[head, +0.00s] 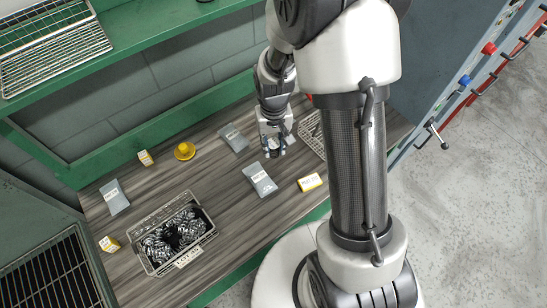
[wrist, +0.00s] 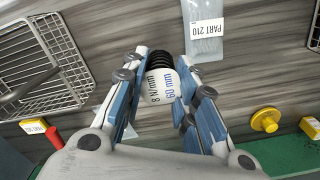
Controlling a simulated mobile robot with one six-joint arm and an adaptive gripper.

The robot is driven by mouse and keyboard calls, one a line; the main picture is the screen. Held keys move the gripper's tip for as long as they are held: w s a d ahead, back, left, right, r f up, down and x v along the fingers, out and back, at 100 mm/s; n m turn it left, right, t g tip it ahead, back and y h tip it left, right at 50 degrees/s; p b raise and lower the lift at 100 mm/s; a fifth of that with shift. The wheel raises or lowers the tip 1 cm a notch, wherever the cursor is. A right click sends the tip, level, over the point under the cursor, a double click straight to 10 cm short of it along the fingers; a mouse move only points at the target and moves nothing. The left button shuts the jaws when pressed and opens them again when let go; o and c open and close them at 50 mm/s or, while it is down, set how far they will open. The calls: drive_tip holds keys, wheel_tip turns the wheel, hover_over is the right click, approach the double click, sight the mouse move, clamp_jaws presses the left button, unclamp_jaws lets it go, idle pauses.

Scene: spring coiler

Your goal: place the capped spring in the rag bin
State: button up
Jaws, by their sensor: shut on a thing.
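My gripper (head: 273,150) is over the wooden bench in the head view, near its back right. In the wrist view my gripper (wrist: 163,85) is shut on a spring (wrist: 161,84), held between its two blue-padded fingers. The spring has dark coils at the far end and a white sleeve marked "8 N/mm 60 mm". I cannot tell whether it has a cap. No container in view is clearly a rag bin.
A wire basket (head: 149,256) of dark springs stands front left on the bench. Another wire tray (head: 308,128) lies right of my gripper. Grey part bags (head: 260,179), yellow boxes (head: 310,182) and a yellow knob-like piece (head: 184,151) lie around. A green shelf (head: 140,50) overhangs the back.

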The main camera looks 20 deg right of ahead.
drive_tip(key=shift+f+b, duration=0.75)
drive_tip(key=shift+f, duration=2.55)
drive_tip(key=shift+f, duration=0.15)
drive_tip(key=o, duration=0.8)
